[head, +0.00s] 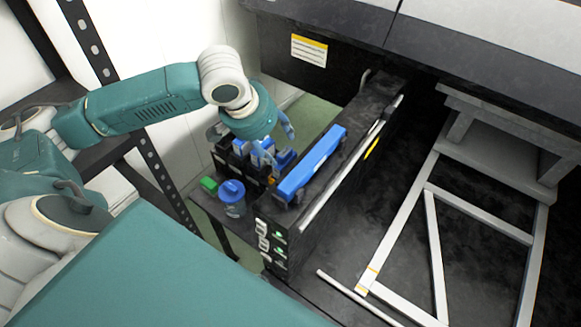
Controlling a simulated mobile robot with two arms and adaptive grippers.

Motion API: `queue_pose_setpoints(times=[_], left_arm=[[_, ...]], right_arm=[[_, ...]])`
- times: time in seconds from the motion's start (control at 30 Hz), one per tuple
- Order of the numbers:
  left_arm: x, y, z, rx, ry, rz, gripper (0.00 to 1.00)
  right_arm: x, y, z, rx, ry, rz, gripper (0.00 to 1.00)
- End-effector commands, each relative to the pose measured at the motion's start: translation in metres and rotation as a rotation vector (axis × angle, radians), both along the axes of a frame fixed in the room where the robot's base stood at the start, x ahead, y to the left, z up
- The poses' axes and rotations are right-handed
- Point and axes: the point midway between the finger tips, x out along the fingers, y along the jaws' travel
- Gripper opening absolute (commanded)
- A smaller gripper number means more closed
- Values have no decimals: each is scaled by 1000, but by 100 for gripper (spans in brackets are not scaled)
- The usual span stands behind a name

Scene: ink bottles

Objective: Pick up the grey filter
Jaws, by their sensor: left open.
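I cannot pick out a clearly grey filter. A grey-blue cylinder with a blue top (232,198) stands upright near the front of the dark ledge, beside a small green block (209,185); I cannot tell if it is the filter. My left gripper (254,142) is open and reaches down over a cluster of dark bottles with blue tops (262,158). The wrist and fingers hide part of the cluster, and contact is unclear. The gripper is behind the grey-blue cylinder and apart from it. My right gripper is not in view.
A long blue bar (312,164) lies on the black machine housing (325,190) just right of the bottles. A dark overhanging panel with a label (309,50) is behind. A black shelf frame (88,45) stands at left. A grey metal frame (432,240) is at right.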

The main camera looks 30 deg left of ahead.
Motion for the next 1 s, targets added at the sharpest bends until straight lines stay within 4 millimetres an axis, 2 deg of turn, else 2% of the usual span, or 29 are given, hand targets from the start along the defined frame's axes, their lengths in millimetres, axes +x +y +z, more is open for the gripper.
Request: queue_pose_setpoints(times=[0.03, 0.13, 0.47, 0.63, 0.9, 1.0], left_arm=[[0, 0, -9, 0, 0, 0, 57], [3, -1, -18, -3, 1, 0, 57], [21, -3, -58, -2, 1, 0, 57], [26, -5, -70, -2, 2, -1, 57], [40, -8, -105, 0, 1, -1, 57], [42, -8, -109, 0, 0, -1, 57]], right_arm=[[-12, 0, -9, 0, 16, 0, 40], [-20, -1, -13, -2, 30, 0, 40], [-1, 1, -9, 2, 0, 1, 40], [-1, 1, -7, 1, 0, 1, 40], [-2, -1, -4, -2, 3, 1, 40], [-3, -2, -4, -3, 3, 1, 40]])
